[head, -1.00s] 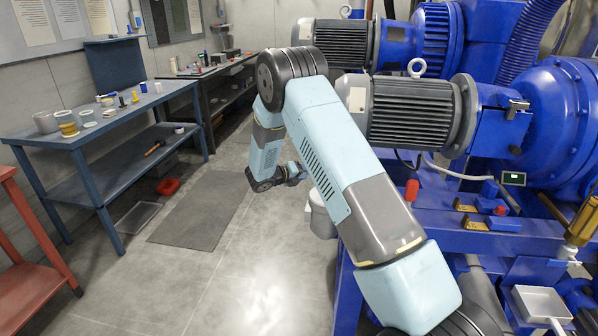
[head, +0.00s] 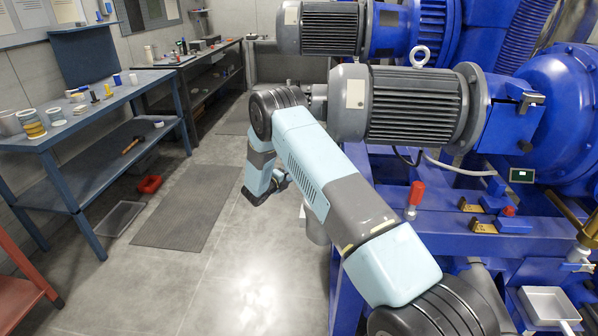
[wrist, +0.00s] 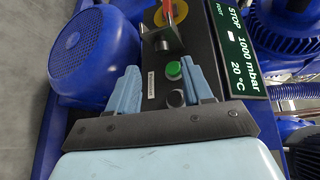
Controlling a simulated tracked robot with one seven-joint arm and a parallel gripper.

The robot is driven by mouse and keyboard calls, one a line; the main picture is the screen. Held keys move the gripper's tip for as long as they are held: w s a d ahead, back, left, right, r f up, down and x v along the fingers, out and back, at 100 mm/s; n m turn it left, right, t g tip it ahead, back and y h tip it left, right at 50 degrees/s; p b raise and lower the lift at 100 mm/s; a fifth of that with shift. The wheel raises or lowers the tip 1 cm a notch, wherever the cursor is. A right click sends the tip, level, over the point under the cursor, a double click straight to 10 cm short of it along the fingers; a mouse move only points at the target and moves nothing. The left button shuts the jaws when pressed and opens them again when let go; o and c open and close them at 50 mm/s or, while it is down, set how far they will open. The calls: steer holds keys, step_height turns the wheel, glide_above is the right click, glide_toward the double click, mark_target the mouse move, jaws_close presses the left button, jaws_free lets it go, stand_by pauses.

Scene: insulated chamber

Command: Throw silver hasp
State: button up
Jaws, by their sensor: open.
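In the wrist view, a grey metal bracket-like piece (wrist: 158,43), perhaps the silver hasp, stands on a dark panel (wrist: 206,62) by a red handle (wrist: 168,12) and a yellow disc (wrist: 176,38). I cannot tell its exact shape or setting.
A green button (wrist: 174,70) and black knob (wrist: 176,98) sit on the panel, beside a display (wrist: 238,45) reading STOP. A blue motor (wrist: 92,55) is close on the left. In the head view, blue machinery (head: 560,110) fills the right; the floor (head: 235,245) left of my arm is open.

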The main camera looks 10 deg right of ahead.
steer(key=x, duration=0.7)
steer(key=shift+c, duration=0.5)
jaws_close()
